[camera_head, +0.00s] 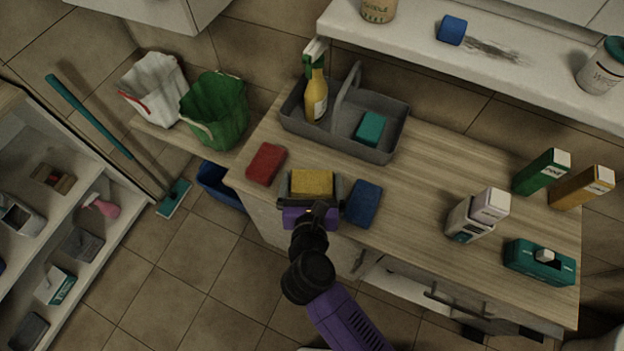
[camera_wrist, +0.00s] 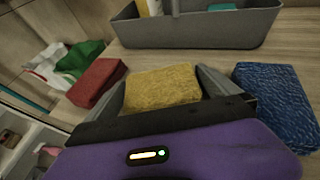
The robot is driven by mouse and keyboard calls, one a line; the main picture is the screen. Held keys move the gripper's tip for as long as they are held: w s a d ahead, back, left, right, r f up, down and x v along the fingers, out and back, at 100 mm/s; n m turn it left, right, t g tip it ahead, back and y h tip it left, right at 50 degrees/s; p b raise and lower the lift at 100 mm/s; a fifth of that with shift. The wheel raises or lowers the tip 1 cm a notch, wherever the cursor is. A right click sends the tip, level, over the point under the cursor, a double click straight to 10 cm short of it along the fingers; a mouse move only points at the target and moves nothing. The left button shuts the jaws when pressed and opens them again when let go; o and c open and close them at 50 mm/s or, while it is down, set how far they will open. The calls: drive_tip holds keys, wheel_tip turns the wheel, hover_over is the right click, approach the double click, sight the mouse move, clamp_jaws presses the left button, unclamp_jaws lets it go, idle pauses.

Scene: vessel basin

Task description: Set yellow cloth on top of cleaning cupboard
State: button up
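The yellow cloth (camera_head: 312,182) is a small folded block at the front edge of the wooden top of the cleaning cupboard (camera_head: 415,205). In the wrist view the yellow cloth (camera_wrist: 162,87) lies between the two grey fingers of my gripper (camera_wrist: 165,98). In the head view my gripper (camera_head: 311,188) is at the cupboard's front edge with a finger on each side of the cloth. Whether the fingers press on the cloth is hard to tell. The underside of the cloth is hidden, so I cannot tell if it touches the top.
A red cloth (camera_head: 266,163) lies left of my gripper and a blue cloth (camera_head: 363,203) close on its right. A grey caddy (camera_head: 380,155) with a spray bottle (camera_head: 316,92) stands behind. Bottles and boxes stand at the right. Some bare wood lies between the caddy and the bottles.

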drive_tip(key=shift+r, duration=0.25)
drive_tip(key=shift+s, duration=0.35)
drive_tip(key=v, duration=1.1)
drive_tip(key=shift+b, duration=0.4)
drive_tip(key=shift+s+r, duration=0.1)
